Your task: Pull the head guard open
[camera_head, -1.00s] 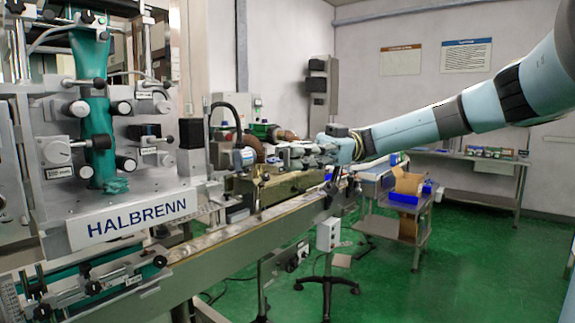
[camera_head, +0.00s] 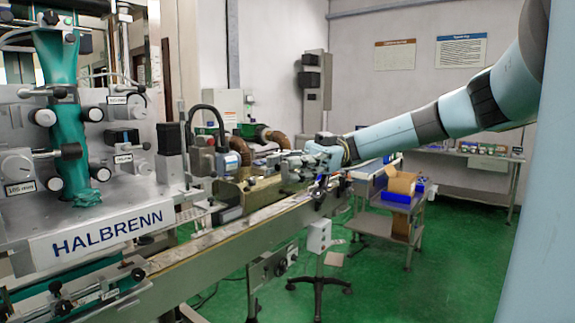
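The sleeve applicator's metal head (camera_head: 130,185) fills the left side, with a teal sleeve film (camera_head: 65,120) running down its front past rollers and black knobs. A white HALBRENN plate (camera_head: 108,234) is on its lower front. I cannot pick out a separate head guard with certainty. My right arm comes in from the right, and its gripper (camera_head: 285,168) is to the right of the head, over the far part of the conveyor, near a motor unit. The fingers are too small and cluttered to tell open from shut. My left gripper is not in view.
A conveyor (camera_head: 215,248) runs from the lower left toward the middle. A trolley (camera_head: 392,215) with a cardboard box (camera_head: 401,182) and a blue bin stands beyond it. A wheeled stand with a grey box (camera_head: 319,237) is beside the conveyor. Green floor is clear at right.

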